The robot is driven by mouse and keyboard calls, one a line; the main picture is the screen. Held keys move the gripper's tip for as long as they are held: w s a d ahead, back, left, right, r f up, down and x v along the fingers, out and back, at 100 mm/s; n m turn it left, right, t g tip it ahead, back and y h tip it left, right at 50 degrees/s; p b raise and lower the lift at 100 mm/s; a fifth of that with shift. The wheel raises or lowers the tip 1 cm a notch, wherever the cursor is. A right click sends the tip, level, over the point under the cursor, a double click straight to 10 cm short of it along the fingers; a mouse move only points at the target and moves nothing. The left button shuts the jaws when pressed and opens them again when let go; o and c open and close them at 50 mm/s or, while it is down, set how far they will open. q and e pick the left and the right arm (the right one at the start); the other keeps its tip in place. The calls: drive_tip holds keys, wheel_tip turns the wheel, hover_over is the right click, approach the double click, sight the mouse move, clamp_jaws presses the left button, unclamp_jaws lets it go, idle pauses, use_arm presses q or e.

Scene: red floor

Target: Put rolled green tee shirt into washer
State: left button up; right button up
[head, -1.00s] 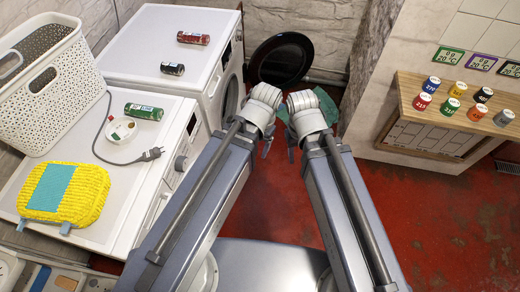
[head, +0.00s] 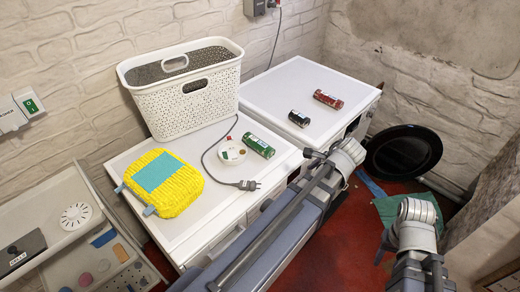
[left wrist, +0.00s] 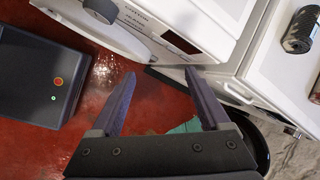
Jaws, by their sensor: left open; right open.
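A teal-green cloth (head: 405,208), seemingly the green tee shirt, lies on the red floor beside a black round bowl; whether it is rolled is unclear. In the left wrist view a bit of it (left wrist: 186,127) shows behind the gripper. Two white machines stand side by side, the nearer (head: 215,232) and the farther (head: 290,85); their fronts are mostly hidden in the head view. My left gripper (left wrist: 160,73) is open and empty, by the machine fronts. My right gripper (head: 384,245) is open, near the cloth, its fingers partly hidden.
The black bowl (head: 404,150) leans by the back wall. On the machines are a white basket (head: 190,115), a yellow sponge-like pad (head: 182,203), a plug with cable (head: 247,185) and several cans or batteries (head: 258,146). A wall corner (head: 490,222) rises at right.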

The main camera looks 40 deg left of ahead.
sight(263, 144)
use_arm(q)
drive_tip(key=a+m+y, duration=0.1)
drive_tip(key=a+m, duration=0.1)
drive_tip(key=a, duration=0.4)
drive_tip(key=w+a+r+m+y, duration=0.1)
drive_tip(key=a+m, duration=0.1)
drive_tip(key=a, duration=0.4)
drive_tip(key=w+a+r+m+y+b, duration=0.1)
drive_tip(key=a+m, duration=0.2)
drive_tip(key=a, duration=0.3)
drive_tip(key=shift+a+r+y, duration=0.1)
drive_tip(key=shift+r+y, duration=0.15)
drive_tip(key=shift+y, duration=0.15)
drive_tip(key=shift+b+x, duration=1.05)
drive_tip(key=shift+x, duration=0.25)
drive_tip(key=shift+f, duration=0.1)
drive_tip(key=b+x, duration=0.3)
drive_tip(key=x, duration=0.2)
drive_tip(key=shift+a, duration=0.2)
drive_tip(key=c, duration=1.2)
drive_tip(key=shift+c, duration=0.2)
drive_tip(key=shift+r, duration=0.25)
wheel_tip(263, 144, up, 10)
drive_tip(key=p, duration=0.9)
drive_tip(key=shift+p, duration=0.4)
